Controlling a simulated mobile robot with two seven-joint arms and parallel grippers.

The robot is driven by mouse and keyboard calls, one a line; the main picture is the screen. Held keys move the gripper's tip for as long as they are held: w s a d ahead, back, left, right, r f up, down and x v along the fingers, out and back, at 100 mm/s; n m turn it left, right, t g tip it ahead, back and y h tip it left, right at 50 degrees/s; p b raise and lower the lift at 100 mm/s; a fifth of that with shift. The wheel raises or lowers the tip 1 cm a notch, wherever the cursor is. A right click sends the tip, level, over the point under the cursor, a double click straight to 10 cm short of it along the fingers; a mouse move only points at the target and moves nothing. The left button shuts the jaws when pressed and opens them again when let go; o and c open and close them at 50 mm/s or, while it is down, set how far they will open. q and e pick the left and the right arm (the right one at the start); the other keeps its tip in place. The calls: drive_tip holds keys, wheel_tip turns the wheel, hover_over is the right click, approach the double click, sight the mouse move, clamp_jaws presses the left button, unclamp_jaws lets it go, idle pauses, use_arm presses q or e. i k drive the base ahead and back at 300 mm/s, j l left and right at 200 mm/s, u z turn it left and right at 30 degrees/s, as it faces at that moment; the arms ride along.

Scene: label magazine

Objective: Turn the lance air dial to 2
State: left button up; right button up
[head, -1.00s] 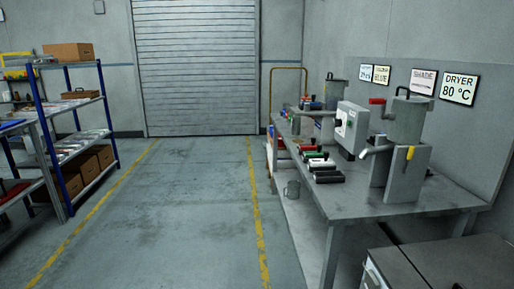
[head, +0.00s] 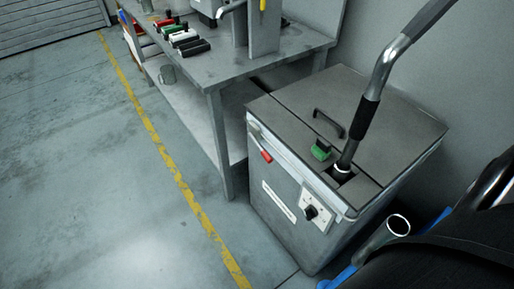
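A black dial (head: 311,212) sits on a pale square plate (head: 316,209) on the front of a grey cabinet (head: 277,214), near its right corner. Its marks are too small to read, so I cannot tell its setting. A metal tube with a black grip (head: 368,112) rises from a dark opening in the cabinet top and runs out at the upper right. Neither of my grippers is in view.
The cabinet also has a red part (head: 266,156), a green knob (head: 320,150) and a black lid handle (head: 328,123). A workbench (head: 223,77) stands behind it. A dark bulky thing (head: 450,265) with blue edges and an open metal tube (head: 398,225) is at lower right. The floor (head: 90,190) at left is clear.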

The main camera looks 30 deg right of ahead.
sight(311, 212)
drive_tip(key=z, duration=1.5)
